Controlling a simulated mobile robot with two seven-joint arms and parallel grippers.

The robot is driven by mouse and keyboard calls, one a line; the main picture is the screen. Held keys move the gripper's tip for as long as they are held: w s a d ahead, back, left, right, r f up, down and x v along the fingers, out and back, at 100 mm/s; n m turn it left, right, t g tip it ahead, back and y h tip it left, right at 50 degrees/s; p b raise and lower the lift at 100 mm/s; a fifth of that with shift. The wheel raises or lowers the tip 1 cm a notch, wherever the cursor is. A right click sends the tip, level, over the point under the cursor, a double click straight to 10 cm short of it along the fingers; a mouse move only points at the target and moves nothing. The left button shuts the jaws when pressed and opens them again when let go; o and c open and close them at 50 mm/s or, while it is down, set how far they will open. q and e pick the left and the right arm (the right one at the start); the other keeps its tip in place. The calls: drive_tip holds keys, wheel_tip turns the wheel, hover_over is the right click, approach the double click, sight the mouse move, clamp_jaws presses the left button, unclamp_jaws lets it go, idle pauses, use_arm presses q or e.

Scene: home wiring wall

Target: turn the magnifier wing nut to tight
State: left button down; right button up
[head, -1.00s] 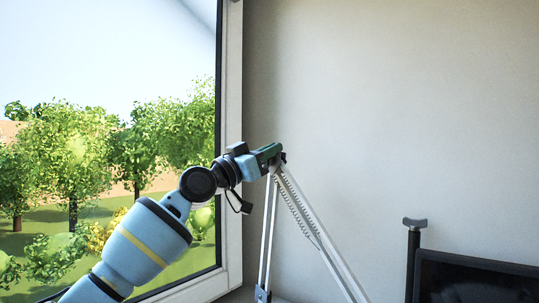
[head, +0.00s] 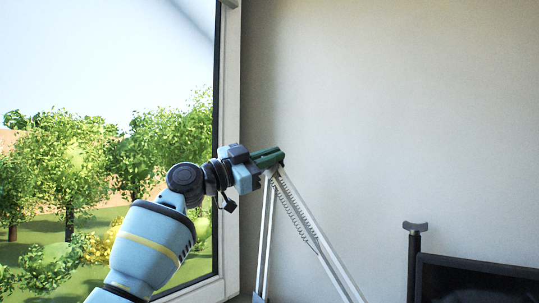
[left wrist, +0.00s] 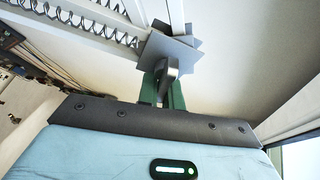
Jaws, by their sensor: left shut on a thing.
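The magnifier's arm is a pale, two-bar stand with springs (head: 309,228), bent at an elbow high against the wall. My left gripper (head: 279,157) comes in from the left and its green fingers reach that elbow. The wing nut is hidden by the fingers in the head view. In the left wrist view, the grey wing nut (left wrist: 169,72) stands between the two green fingers, which are shut on it. Dark grey joint plates (left wrist: 182,48) lie just behind it. The magnifier's lens is not in view. My right gripper is not in view.
A window with a white frame (head: 229,120) is close behind my left arm. A dark screen (head: 480,282) and a black post with a grey curved top (head: 414,227) stand at the lower right. The wall right of the elbow is bare.

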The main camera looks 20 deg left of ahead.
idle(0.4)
use_arm(q)
drive_tip(key=c, duration=1.6)
unclamp_jaws()
drive_tip(key=shift+o, duration=0.2)
drive_tip(key=shift+a, duration=0.1)
drive_tip(key=b+v, duration=0.1)
drive_tip(key=v, duration=0.6)
drive_tip(key=shift+s+a+b, duration=0.15)
drive_tip(key=shift+s+b, duration=0.15)
drive_tip(key=shift+b, duration=0.1)
drive_tip(key=shift+f, duration=0.1)
